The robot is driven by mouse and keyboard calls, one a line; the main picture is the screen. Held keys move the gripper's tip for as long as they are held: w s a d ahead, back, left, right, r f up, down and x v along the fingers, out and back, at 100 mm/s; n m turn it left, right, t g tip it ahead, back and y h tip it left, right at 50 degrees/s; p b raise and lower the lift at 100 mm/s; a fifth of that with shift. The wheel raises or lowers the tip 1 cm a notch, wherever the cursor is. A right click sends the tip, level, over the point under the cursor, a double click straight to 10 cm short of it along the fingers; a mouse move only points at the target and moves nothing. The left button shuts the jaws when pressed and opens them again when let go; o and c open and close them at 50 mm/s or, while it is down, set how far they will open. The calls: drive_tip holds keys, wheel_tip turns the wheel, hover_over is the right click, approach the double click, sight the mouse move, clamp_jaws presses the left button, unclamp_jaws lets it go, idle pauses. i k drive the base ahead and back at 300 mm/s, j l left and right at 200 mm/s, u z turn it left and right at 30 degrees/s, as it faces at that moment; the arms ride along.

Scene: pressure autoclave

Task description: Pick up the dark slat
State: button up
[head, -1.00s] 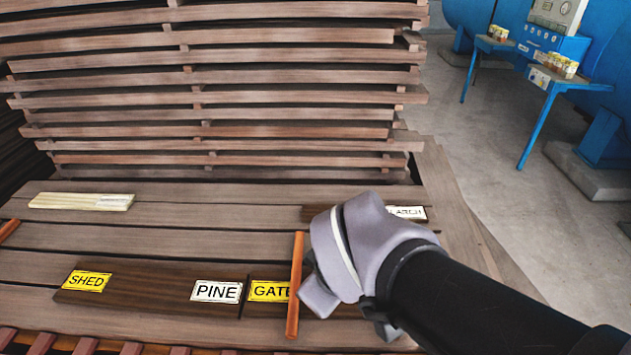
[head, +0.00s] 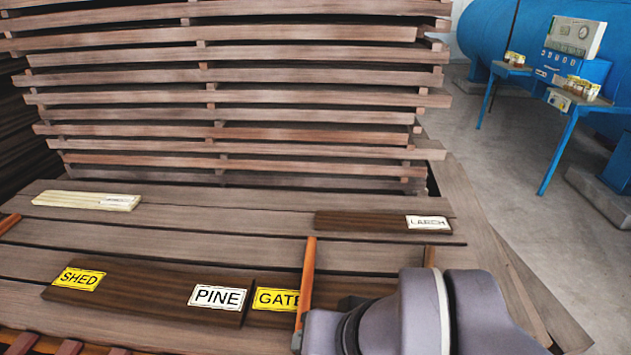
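Several dark brown slats lie on the plank surface. The front left slat (head: 140,285) bears a yellow SHED label (head: 78,279) and a white PINE label (head: 218,297). To its right, end to end, lies a slat (head: 345,290) with a yellow GATE label (head: 277,300); my gripper hides part of it. A third slat (head: 360,221) with a white LARCH label (head: 427,222) lies farther back right. My gripper (head: 395,315) is at the lower right, in front of the GATE slat's right part. Its fingertips are not clearly visible, and no held slat shows.
Pale slats (head: 80,200) lie at back left. A tall timber stack (head: 230,110) stands behind. A blue autoclave (head: 520,40) and tables stand at right, beyond open floor.

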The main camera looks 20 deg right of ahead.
sight(325, 220)
drive_tip(key=k+l, duration=0.35)
drive_tip(key=l, duration=0.2)
drive_tip(key=i+l, duration=0.1)
drive_tip(key=l, duration=1.5)
